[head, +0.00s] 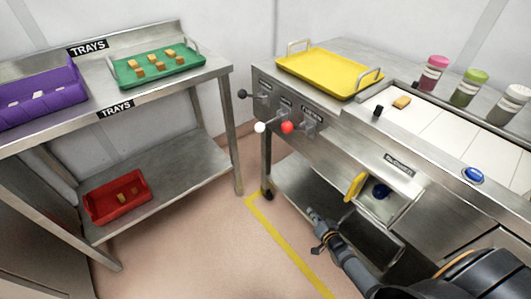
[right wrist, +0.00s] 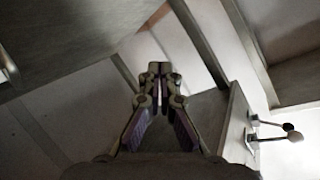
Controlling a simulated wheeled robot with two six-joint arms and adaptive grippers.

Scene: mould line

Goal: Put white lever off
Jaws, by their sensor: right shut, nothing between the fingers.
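The white lever (head: 260,127) is a white ball knob on a metal rod on the front panel of the right-hand machine. It sticks out to the left of the red lever (head: 287,127). A dark lever (head: 243,93) sits farther left and higher on the same panel. My right gripper (head: 316,225) is low in front of the machine, below and apart from the levers. It is shut and empty. In the right wrist view its fingers (right wrist: 158,72) meet, and two knobbed levers (right wrist: 290,135) show at the right. My left gripper is out of view.
A yellow tray (head: 330,72) lies on the machine top, with several capped bottles (head: 467,88) at the right. A yellow handle (head: 355,186) juts from the front. A steel table (head: 215,72) at left holds green and purple trays. Floor between is clear.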

